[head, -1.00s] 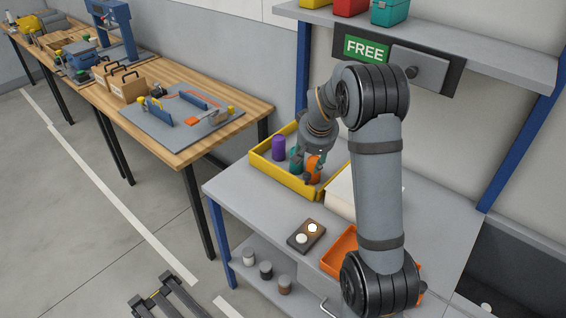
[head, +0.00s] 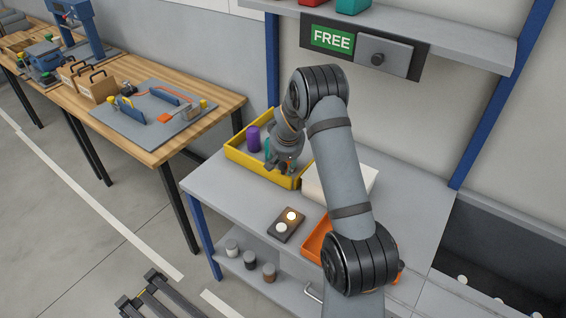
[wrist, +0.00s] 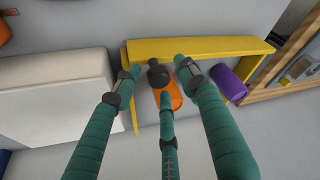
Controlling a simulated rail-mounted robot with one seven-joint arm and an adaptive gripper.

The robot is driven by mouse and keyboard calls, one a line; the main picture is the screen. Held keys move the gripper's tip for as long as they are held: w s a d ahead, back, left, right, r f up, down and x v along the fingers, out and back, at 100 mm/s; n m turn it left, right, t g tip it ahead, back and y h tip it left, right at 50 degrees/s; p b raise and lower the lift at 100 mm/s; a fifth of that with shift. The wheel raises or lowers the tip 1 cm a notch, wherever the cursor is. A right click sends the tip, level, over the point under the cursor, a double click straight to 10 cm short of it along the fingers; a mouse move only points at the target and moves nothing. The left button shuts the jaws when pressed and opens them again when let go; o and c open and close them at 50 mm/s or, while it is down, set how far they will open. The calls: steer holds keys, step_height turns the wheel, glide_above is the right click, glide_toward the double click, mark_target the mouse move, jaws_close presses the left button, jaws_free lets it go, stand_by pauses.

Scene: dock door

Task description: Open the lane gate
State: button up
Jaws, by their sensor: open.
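No part is clearly marked as the lane gate, and I cannot tell which one it is. A dark two-button box (head: 287,225) lies on the grey bench, with one button glowing and one pale. A green FREE sign (head: 332,39) is on a dark plate beside a grey panel with a knob (head: 384,57). My gripper (head: 281,164) is down at the yellow tray (head: 262,175). In the wrist view its teal fingers (wrist: 160,72) are spread around an orange piece with a black top (wrist: 170,95). Whether they touch it is unclear.
A purple cylinder (head: 253,138) stands in the tray. A white box (head: 362,184) is close to the right of my gripper, and an orange bin (head: 316,243) is nearer. A wooden workbench (head: 190,140) is left. Bare bench top lies around the button box.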

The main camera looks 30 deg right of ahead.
steer(key=shift+c, duration=0.3)
steer(key=c, duration=0.6)
steer(key=shift+w+r, duration=0.1)
jaws_close()
steer(key=shift+r, duration=0.1)
